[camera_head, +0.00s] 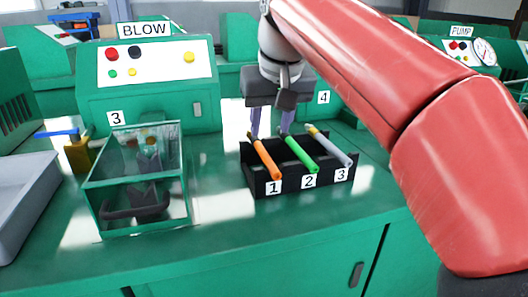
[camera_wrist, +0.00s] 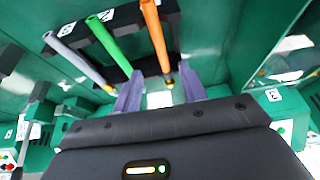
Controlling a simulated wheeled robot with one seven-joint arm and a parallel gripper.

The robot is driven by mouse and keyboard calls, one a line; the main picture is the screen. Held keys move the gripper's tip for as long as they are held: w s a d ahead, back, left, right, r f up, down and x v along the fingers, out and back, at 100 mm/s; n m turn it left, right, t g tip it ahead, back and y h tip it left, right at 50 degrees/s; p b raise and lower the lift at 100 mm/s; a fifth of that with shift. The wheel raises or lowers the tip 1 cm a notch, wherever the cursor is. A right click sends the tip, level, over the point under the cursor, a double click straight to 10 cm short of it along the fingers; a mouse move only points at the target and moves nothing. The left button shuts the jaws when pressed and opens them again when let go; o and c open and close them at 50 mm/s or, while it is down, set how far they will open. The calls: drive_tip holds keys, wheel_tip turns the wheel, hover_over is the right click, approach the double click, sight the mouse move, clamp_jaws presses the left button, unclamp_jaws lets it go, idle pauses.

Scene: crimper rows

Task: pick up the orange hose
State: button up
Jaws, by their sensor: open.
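The orange hose (camera_head: 266,158) lies in slot 1 of a black rack (camera_head: 292,187), its near end toward the front. Its far end has a brass-coloured tip. My gripper (camera_head: 269,133) points down at the far side of the rack, fingers apart, near the far ends of the orange and green hoses. In the wrist view, the orange hose (camera_wrist: 155,36) runs down toward the gap between my open fingers (camera_wrist: 160,74), its brass tip close to the right finger. Nothing is held. Whether a finger touches a hose cannot be told.
A green hose (camera_head: 301,154) lies in slot 2 and a grey hose (camera_head: 330,147) in slot 3. A glass-sided box (camera_head: 134,207) stands to the left, under the BLOW panel (camera_head: 160,75). A grey tray (camera_head: 25,205) is at far left. The bench front is clear.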

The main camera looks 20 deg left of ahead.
sight(264, 151)
drive_tip(key=shift+w+a+f, duration=0.1)
drive_tip(key=shift+a+f, duration=0.15)
drive_tip(key=shift+a, duration=0.05)
drive_tip(key=b+x, duration=0.1)
drive_tip(key=x, duration=0.6)
drive_tip(key=shift+w+b, duration=0.15)
drive_tip(key=shift+b, duration=0.15)
drive_tip(key=shift+r, duration=0.1)
clamp_jaws()
